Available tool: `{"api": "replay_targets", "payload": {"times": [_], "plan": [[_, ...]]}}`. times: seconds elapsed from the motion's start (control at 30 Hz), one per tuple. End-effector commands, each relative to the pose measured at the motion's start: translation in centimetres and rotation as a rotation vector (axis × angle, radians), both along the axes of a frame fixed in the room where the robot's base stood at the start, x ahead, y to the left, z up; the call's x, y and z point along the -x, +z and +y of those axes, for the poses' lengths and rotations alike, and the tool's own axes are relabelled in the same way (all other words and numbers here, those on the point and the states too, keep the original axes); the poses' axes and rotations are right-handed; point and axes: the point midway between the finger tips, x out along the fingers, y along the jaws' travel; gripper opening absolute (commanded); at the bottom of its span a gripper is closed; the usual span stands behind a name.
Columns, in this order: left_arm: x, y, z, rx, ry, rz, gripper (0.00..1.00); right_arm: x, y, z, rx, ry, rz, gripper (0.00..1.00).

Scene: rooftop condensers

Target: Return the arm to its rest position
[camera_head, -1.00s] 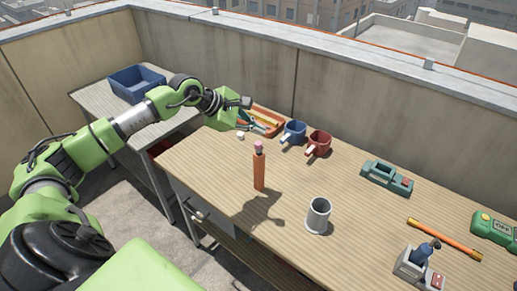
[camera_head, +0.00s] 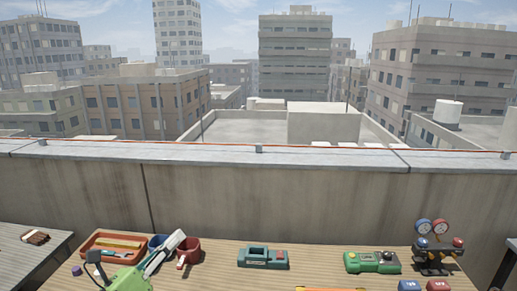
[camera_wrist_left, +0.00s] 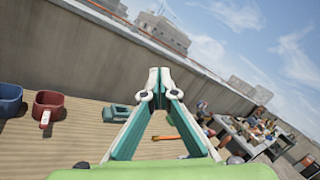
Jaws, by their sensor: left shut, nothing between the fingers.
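My left gripper (camera_head: 177,240) shows at the lower left of the head view, in front of the blue cup (camera_head: 154,243) and the red cup (camera_head: 190,250) in the picture. Part of my green left wrist is below it, cut off by the frame's bottom edge. In the left wrist view the gripper's two pale and teal fingers (camera_wrist_left: 158,78) meet at their tips with nothing between them. I cannot tell its exact height above the workbench (camera_head: 220,280). My right gripper is in neither view.
An orange tray (camera_head: 90,243) with tools sits left of the cups. A teal device (camera_head: 262,258), a green meter (camera_head: 372,262) and a gauge set (camera_head: 437,248) stand along the bench's back. A concrete parapet (camera_head: 300,205) runs behind. The cups also show in the wrist view (camera_wrist_left: 48,104).

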Motion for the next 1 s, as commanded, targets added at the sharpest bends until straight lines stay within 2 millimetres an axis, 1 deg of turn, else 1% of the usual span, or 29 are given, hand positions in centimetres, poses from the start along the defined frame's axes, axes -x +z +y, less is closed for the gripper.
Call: {"api": "replay_targets", "payload": {"times": [0.03,0.07,0.1,0.17,0.2,0.27,0.3,0.37,0.4,0.47,0.5,0.6,0.7,0.8,0.87,0.9,0.97,1.0], "plan": [[0.5,-0.3,0.7,0.194,0.063,0.064,0.0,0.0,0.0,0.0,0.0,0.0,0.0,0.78],[0.7,-0.7,1.5,0.311,0.108,0.104,0.0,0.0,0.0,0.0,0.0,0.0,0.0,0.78],[1.0,-1.5,2.7,0.464,0.172,0.163,0.0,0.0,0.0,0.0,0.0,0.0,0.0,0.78],[1.9,-3.5,4.6,0.688,0.274,0.259,0.0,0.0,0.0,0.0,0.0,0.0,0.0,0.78],[2.7,-5.3,5.8,0.832,0.347,0.329,0.0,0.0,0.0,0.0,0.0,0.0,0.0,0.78],[4.4,-8.7,7.3,1.04,0.463,0.439,0.0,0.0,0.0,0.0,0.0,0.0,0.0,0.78],[5.9,-11.2,8.0,1.173,0.546,0.514,0.0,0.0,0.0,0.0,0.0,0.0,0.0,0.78],[8.6,-15.0,8.5,1.35,0.673,0.626,0.0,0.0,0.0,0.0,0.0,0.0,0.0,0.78],[10.6,-17.3,8.5,1.453,0.754,0.696,0.0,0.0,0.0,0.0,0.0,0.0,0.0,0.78],[13.6,-20.3,8.1,1.583,0.872,0.793,0.0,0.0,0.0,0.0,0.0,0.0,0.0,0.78],[15.5,-22.0,7.6,1.654,0.942,0.851,0.0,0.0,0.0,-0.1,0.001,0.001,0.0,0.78],[19.8,-25.0,6.3,1.787,1.097,0.972,0.0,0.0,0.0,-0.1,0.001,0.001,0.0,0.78],[23.6,-27.0,4.7,1.874,1.227,1.071,0.0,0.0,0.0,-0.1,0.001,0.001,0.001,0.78],[27.0,-28.3,3.2,1.942,1.345,1.158,0.0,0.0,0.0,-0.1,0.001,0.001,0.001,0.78],[29.0,-28.8,2.3,1.974,1.413,1.206,0.0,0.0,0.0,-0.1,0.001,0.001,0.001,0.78],[30.3,-29.1,1.6,1.994,1.459,1.238,0.0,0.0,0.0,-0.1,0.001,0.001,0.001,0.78],[32.2,-29.3,0.7,2.017,1.523,1.285,0.0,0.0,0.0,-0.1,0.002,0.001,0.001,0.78],[32.5,-30.1,0.5,2.02,1.548,1.297,0.0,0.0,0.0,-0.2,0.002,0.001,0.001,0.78]]}}
